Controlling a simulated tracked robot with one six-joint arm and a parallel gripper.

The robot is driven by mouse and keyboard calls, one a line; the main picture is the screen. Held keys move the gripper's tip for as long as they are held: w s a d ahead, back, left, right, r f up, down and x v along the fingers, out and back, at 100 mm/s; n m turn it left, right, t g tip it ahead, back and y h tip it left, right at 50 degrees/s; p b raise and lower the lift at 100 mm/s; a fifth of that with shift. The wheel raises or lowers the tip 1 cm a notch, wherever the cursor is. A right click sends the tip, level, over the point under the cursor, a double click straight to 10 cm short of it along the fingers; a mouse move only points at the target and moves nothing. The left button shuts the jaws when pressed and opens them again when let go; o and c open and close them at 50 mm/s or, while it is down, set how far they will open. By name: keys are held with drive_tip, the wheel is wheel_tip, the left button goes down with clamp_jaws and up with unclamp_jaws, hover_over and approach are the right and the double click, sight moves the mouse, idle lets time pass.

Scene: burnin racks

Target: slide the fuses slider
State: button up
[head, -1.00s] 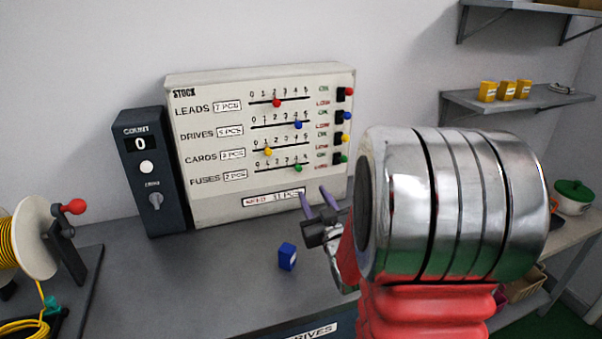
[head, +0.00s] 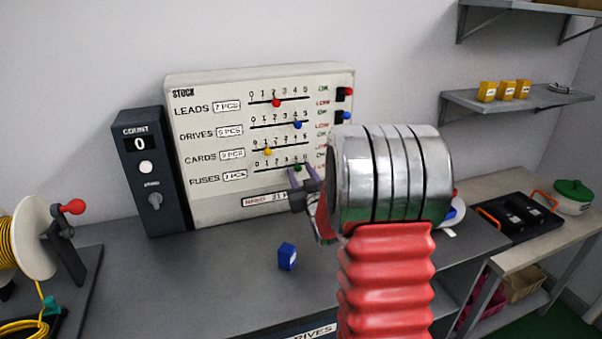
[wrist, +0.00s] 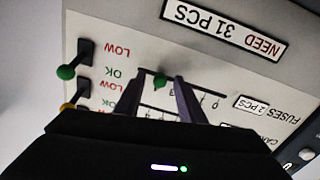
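The fuses slider is the lowest row of the cream stock panel (head: 215,205). Its green knob (head: 297,168) sits toward the high-number end of its slot, near 4. It also shows in the wrist view as a green knob (wrist: 160,82). My gripper (head: 300,170) is at the panel, its two purple fingers on either side of the green knob. The fingers (wrist: 160,80) stand apart in the wrist view, with the knob between their tips and visible gaps. Contact with the knob cannot be told.
Red (head: 276,103), blue (head: 298,125) and yellow (head: 267,151) knobs sit on the rows above. Toggles line the panel's right side, partly hidden by my arm. A dark counter box (head: 148,175) stands to the left. A small blue block (head: 287,257) lies on the grey bench.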

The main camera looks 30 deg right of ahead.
drive_tip(key=shift+w+d, duration=0.1)
drive_tip(key=shift+w, duration=0.15)
drive_tip(key=shift+c, duration=0.5)
clamp_jaws()
